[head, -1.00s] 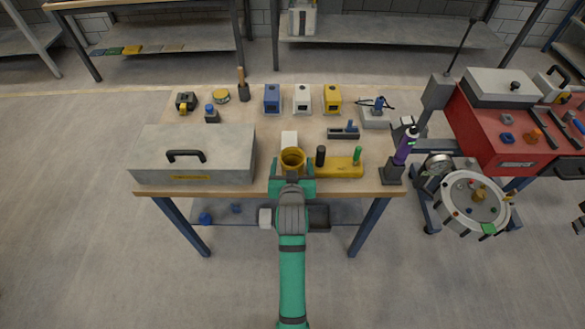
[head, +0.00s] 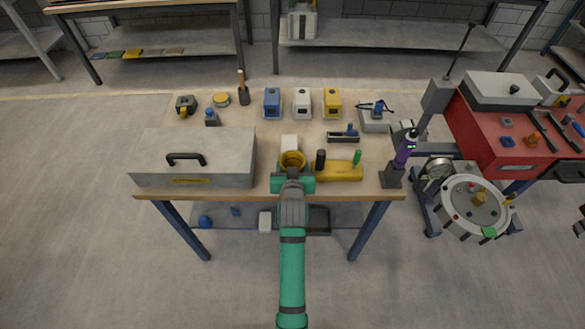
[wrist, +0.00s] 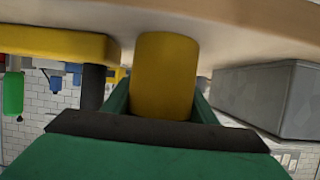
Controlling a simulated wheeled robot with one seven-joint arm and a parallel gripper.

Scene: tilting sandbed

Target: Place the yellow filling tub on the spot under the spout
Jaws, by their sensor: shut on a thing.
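The yellow filling tub (head: 292,157) is at the front edge of the workbench, upright with its open top showing in the head view. My gripper (head: 292,175) is shut on it from the front. In the wrist view, which is upside down, the tub (wrist: 165,75) stands between my fingers (wrist: 160,103). Its base is close to the tabletop; I cannot tell if it touches. A white block (head: 290,142) is just behind the tub. I cannot clearly make out the spout or the spot under it.
A yellow block with black and green posts (head: 340,172) lies close to the right. A grey toolbox (head: 195,158) fills the left. Blue, white and yellow units (head: 302,103) stand behind. A purple bottle on a stand (head: 404,152) is at the right corner.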

